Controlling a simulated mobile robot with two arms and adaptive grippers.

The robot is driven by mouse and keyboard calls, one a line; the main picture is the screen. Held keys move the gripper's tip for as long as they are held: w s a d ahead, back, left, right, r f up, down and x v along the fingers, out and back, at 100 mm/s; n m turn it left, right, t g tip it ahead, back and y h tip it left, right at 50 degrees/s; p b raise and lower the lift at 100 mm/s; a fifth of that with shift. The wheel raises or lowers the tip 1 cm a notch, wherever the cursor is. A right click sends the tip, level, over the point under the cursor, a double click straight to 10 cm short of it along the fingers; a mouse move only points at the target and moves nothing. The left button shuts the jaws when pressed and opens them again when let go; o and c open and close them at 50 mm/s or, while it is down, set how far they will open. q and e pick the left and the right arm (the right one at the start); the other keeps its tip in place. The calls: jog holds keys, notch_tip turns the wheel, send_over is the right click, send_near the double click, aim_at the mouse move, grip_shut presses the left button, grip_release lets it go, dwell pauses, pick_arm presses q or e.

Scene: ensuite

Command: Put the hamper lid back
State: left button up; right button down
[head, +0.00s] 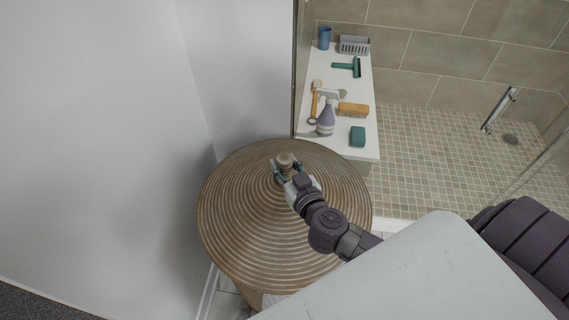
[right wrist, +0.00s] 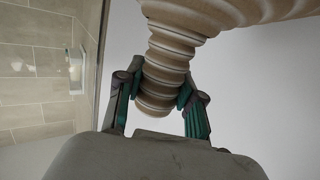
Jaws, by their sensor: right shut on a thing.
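The round woven hamper lid (head: 240,235), tan with concentric ridges, fills the middle of the head view. My right gripper (head: 286,166) is shut on the lid's knob (head: 285,158). In the right wrist view, the green-padded fingers of my right gripper (right wrist: 158,95) stand on both sides of the ribbed knob (right wrist: 165,75), with the lid (right wrist: 235,12) at the top. A sliver of the tan hamper (head: 249,295) shows below the lid's near edge. The lid hides most of it, and I cannot tell whether the lid touches its rim. My left gripper is not in view.
A white wall (head: 100,130) stands close to the left of the lid. Behind the lid, a white shower bench (head: 340,85) holds a spray bottle (head: 326,120), a brush, a squeegee, a sponge and other items. The tiled shower floor (head: 440,150) is clear.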

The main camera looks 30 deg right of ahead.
jog(key=shift+f, duration=0.4)
jog(key=c, duration=0.7)
grip_release()
jog(key=shift+o, duration=0.2)
jog(key=shift+f, duration=0.2)
jog(key=s+r, duration=0.2)
jog(key=s, duration=1)
jog(key=shift+a, duration=0.45)
